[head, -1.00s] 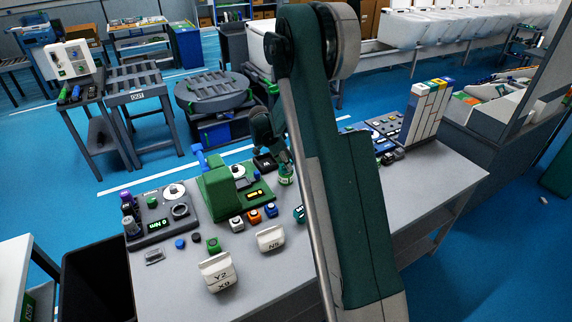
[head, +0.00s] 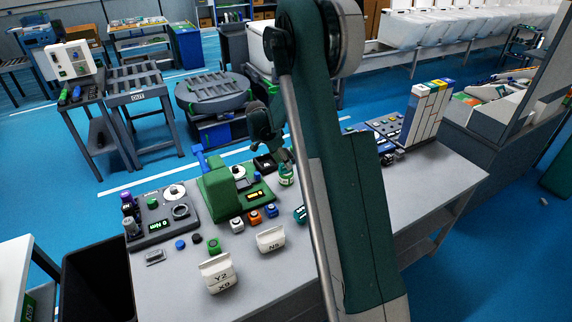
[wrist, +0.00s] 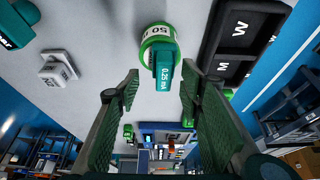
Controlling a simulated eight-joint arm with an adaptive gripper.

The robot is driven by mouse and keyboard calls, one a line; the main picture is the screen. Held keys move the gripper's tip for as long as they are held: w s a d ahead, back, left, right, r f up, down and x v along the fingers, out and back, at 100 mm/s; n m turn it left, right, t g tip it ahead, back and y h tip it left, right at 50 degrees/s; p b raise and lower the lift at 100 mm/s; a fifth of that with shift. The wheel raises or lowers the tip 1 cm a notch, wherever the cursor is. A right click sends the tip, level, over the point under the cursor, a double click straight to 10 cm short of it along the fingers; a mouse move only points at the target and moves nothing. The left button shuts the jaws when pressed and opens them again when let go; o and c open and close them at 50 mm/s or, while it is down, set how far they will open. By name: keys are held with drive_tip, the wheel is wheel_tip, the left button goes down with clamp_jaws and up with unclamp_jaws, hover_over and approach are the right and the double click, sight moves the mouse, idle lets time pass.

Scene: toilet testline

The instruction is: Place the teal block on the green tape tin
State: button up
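The green tape tin (wrist: 152,33), with a white label reading "50", stands on the grey bench. It also shows in the head view (head: 286,178). In the wrist view the teal block (wrist: 164,72), marked "0.25 mA", overlaps the tin's top end and appears to rest on it. My gripper (wrist: 160,88) is open, with one finger on each side of the block and clear gaps between. In the head view my gripper (head: 272,145) is above the tin, and the block cannot be made out clearly there.
A black tray marked "W" and "M" (wrist: 235,38) lies beside the tin. A green machine (head: 222,195) stands left of it. My arm hides the bench's middle.

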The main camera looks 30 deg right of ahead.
drive_tip(key=v, duration=0.9)
drive_tip(key=shift+r, duration=0.15)
idle(0.4)
drive_tip(key=s+a+r+n+t+y, duration=0.1)
drive_tip(key=s+a+r+n+t, duration=0.1)
drive_tip(key=s+a+r+n, duration=0.55)
drive_tip(key=s+a+r+n+t+y, duration=0.15)
drive_tip(key=s+a+r, duration=0.35)
drive_tip(key=s+r, duration=0.65)
drive_tip(key=s+a+f+n+t+y, duration=0.1)
drive_tip(key=s+a+n, duration=0.3)
drive_tip(key=s, duration=0.8)
drive_tip(key=s+a+f+n+t+y, duration=0.1)
drive_tip(key=s+a+n, duration=0.4)
drive_tip(key=s, duration=0.8)
drive_tip(key=shift+a+t, duration=0.85)
drive_tip(key=shift+a, duration=0.15)
